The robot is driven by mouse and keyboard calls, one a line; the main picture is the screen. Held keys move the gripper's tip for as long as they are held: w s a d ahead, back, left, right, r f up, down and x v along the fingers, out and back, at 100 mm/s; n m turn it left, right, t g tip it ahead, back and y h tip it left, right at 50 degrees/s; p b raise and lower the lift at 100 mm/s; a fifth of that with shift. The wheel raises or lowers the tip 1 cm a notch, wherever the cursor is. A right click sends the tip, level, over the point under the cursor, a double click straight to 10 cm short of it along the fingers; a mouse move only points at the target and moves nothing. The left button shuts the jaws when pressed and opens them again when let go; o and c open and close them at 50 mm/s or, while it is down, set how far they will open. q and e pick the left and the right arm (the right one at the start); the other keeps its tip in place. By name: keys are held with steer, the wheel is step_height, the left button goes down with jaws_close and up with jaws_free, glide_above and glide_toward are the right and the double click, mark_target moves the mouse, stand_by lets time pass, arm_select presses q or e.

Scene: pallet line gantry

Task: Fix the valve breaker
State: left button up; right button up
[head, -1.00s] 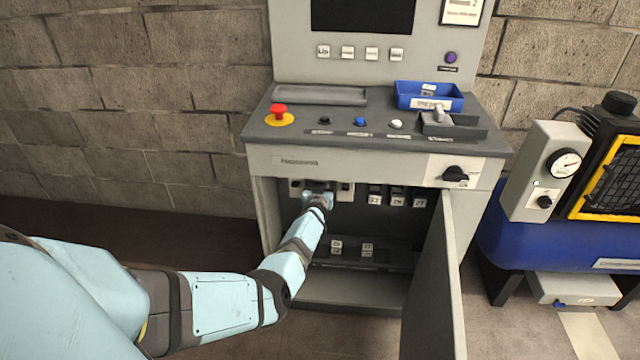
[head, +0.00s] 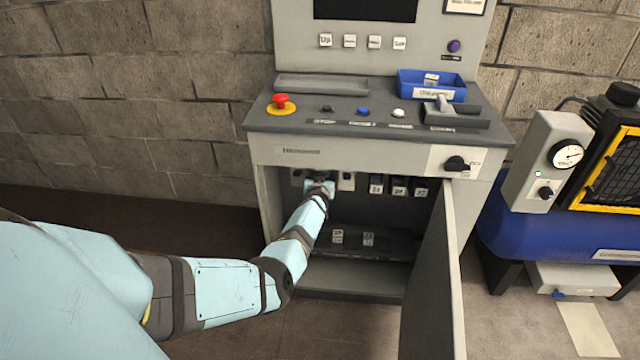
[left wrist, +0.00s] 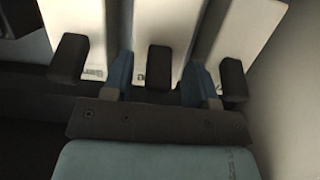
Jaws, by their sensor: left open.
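The open cabinet (head: 282,158) holds a row of breakers under its top panel. In the left wrist view three pale breakers stand side by side, each with a black lever: the left (left wrist: 70,58), the middle (left wrist: 158,68) and the right (left wrist: 233,80). My left gripper (left wrist: 158,82) is open, with one blue finger on each side of the middle lever. I cannot tell whether the fingers touch it. In the head view my left gripper (head: 320,182) reaches into the cabinet and hides the breaker behind it. The breaker labels are unreadable. My right gripper is not in view.
Several dark switches with white tags (head: 398,188) hang to the right. Two small tagged pieces (head: 337,237) stand on the lower shelf. The cabinet door (head: 435,290) stands open on the right. A blue bin (head: 402,86) and red stop button (head: 281,100) sit on top.

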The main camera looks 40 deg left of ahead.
arm_select(q)
steer(key=p+v, duration=0.5)
steer(key=v, duration=0.8)
steer(key=shift+s, duration=0.3)
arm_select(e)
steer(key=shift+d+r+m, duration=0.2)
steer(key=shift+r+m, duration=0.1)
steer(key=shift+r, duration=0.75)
